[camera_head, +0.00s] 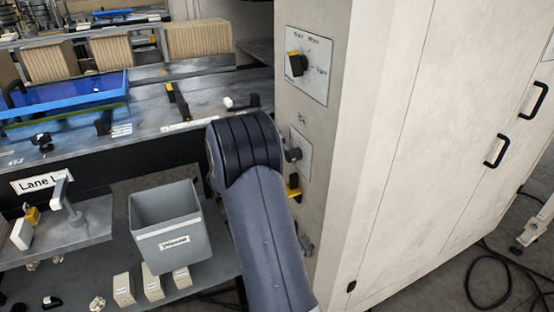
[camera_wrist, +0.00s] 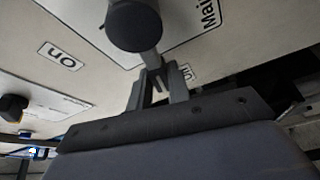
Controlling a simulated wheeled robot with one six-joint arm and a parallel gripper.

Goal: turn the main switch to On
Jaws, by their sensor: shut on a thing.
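The main switch plate (camera_wrist: 200,22), lettered "Mai…", is on the pale cabinet side in the wrist view. Its grey lever with a round black knob (camera_wrist: 133,26) reaches toward my wrist camera. My gripper (camera_wrist: 157,84) is shut on the lever's stem, below the knob. An "On" label (camera_wrist: 62,57) is on the panel to the left; a second small label by the fingers is partly covered. In the head view the switch plate (camera_head: 304,150) and dark knob (camera_head: 293,155) show beside my arm, with the "On" label (camera_head: 302,119) above. My fingers are hidden there.
A rotary selector (camera_head: 297,64) is higher on the cabinet (camera_head: 400,120). A yellow-and-black part (camera_head: 294,188) is just below the switch plate. A grey bin (camera_head: 165,225) and shelf stand left of my arm. Floor cables (camera_head: 490,285) lie at right.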

